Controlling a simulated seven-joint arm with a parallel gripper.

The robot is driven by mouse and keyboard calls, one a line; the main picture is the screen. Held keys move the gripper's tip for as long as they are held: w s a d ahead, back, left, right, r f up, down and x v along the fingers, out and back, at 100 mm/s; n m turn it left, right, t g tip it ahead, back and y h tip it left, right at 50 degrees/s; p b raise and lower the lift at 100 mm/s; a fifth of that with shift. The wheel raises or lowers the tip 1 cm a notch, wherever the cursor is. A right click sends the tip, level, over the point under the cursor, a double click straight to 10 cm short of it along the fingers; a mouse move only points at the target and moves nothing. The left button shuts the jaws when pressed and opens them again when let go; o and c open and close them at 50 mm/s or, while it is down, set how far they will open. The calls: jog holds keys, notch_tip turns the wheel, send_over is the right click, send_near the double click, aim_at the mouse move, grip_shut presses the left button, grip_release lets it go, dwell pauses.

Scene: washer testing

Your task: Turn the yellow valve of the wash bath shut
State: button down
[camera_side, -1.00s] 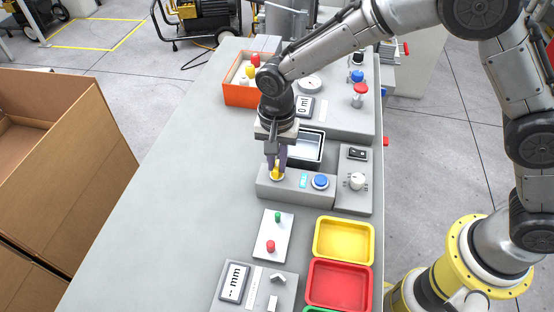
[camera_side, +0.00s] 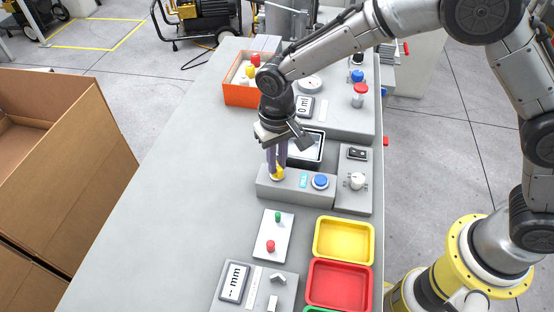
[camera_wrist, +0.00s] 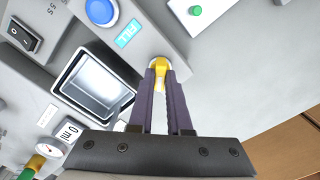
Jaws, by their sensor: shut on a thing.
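The yellow valve (camera_side: 278,174) sits on the front-left top of the grey wash bath unit (camera_side: 296,189). My gripper (camera_side: 276,170) points down and is shut on the valve, with its purple fingers on either side of the handle. In the wrist view the yellow valve (camera_wrist: 158,65) shows between the fingertips (camera_wrist: 159,72); the fingers partly hide it. The wash bath's basin (camera_wrist: 95,83) lies beside the fingers, with the blue button (camera_wrist: 100,11) and a FILL display (camera_wrist: 128,33) on the same unit.
A panel with a white knob (camera_side: 357,181) stands right of the bath. A yellow tray (camera_side: 317,241) and a red tray (camera_side: 312,285) lie in front. An orange bin (camera_side: 236,95) stands behind. The bench left of the bath is clear.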

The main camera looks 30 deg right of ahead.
jog(key=n, duration=0.4)
jog(key=shift+r+n, duration=0.1)
jog(key=shift+n, duration=0.2)
jog(key=n, duration=0.4)
jog(key=shift+n, duration=0.4)
jog(key=c, duration=0.9)
grip_release()
jog(key=shift+o, duration=0.2)
notch_tip(320, 180, up, 14)
